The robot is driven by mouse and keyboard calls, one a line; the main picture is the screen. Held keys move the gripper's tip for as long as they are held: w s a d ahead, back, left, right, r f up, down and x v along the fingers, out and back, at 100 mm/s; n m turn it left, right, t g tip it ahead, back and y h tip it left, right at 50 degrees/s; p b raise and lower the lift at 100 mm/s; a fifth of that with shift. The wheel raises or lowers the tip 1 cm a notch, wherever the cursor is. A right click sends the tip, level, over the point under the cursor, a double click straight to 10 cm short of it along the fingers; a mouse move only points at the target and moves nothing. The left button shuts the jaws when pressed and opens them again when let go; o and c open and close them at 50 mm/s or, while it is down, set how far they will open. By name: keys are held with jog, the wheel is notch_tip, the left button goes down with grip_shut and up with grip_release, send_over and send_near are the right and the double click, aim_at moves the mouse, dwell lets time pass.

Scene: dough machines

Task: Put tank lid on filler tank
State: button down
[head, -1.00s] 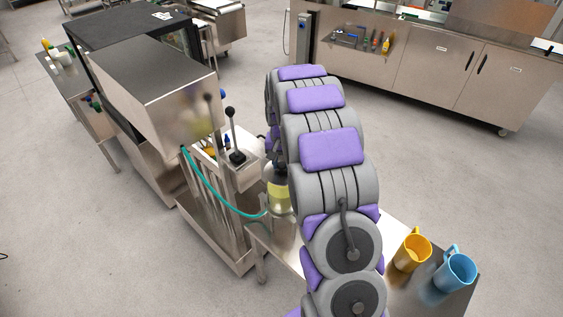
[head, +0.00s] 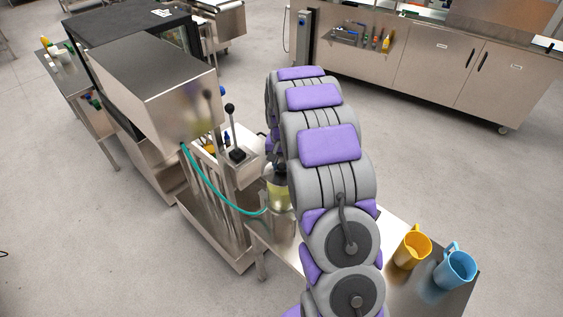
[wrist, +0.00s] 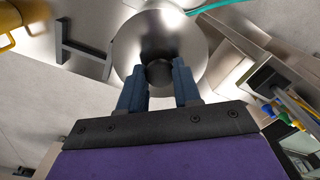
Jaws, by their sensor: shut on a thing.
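The tank lid (wrist: 155,35) is a round shiny metal disc with a dark knob (wrist: 160,73) in the wrist view. My gripper (wrist: 160,85) is shut on that knob, one dark blue finger on each side. In the head view the filler tank (head: 279,196) shows as a yellowish see-through vessel beside the machine, partly behind my arm. My gripper is at the top of the tank there, mostly hidden by my arm. The lid hides the tank opening in the wrist view, and I cannot tell whether the lid touches the rim.
A teal hose (head: 213,200) runs from the metal machine (head: 155,85) to the tank. A black-knobbed lever (head: 231,125) stands just left of my arm. A yellow jug (head: 411,250) and a blue jug (head: 455,268) stand on the table (head: 437,292) at right.

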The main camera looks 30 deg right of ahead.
dwell(0.4)
jog(key=c, duration=0.7)
grip_release()
jog(key=shift+r, duration=0.1)
notch_tip(320, 180, up, 17)
jog(key=shift+w+r+p, duration=0.1)
jog(key=shift+p, duration=0.6)
